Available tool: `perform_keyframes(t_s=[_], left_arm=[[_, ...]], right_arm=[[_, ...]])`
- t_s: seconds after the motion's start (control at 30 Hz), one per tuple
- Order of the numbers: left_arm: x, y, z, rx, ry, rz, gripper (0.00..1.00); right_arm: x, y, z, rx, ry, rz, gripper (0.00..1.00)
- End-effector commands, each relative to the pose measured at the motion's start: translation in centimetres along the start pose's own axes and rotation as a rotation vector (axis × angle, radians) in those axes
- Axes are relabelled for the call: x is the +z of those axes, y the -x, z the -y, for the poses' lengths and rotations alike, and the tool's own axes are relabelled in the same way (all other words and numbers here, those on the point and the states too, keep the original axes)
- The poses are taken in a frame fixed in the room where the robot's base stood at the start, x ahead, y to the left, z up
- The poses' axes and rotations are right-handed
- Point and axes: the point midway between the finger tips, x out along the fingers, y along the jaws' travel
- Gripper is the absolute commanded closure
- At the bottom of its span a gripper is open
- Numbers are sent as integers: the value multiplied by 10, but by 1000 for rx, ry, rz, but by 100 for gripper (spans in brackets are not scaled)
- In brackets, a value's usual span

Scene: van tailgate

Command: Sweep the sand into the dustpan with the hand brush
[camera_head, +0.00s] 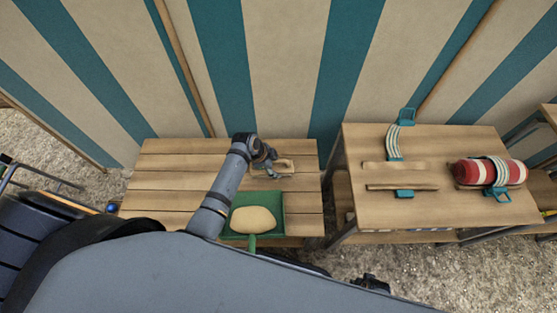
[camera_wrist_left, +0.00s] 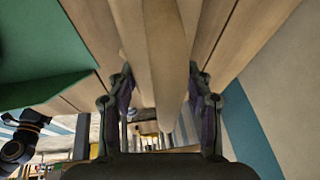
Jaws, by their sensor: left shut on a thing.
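The green dustpan (camera_head: 277,200) lies on the slatted wooden table, its handle toward me. A pale, rounded heap of sand (camera_head: 252,220) sits in it. My left gripper (camera_head: 268,160) is beyond the dustpan, shut on the wooden hand brush (camera_head: 286,165) low over the table. In the left wrist view the brush's wood (camera_wrist_left: 160,50) runs between the two fingers (camera_wrist_left: 160,95), and the dustpan (camera_wrist_left: 40,45) is at upper left. The bristles cannot be made out. A dark part at the lower right (camera_head: 370,284) looks like my right gripper; its fingers are unclear.
A second table (camera_head: 430,213) at right, across a narrow gap, carries a red and white roll (camera_head: 475,172), teal-ended straps (camera_head: 394,140) and wooden strips (camera_head: 400,187). A striped wall (camera_head: 290,60) stands behind.

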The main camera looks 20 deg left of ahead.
Motion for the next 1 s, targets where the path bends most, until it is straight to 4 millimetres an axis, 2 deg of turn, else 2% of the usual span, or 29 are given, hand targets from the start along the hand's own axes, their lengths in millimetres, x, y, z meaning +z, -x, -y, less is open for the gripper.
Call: perform_keyframes(t_s=[0.23, 0.47, 0.73, 1.0], left_arm=[[3, 3, -3, -2, -1, -1, 81], [15, 11, -18, -1, 0, 0, 81], [19, 11, -23, -1, 0, -1, 81], [33, 17, -40, 0, 0, 0, 81]], right_arm=[[-1, 6, 0, 0, 0, 0, 60], [-3, 21, -2, 0, 0, 0, 60], [-3, 24, -2, 0, 0, 0, 60], [-5, 38, -3, 0, 0, 0, 60]])
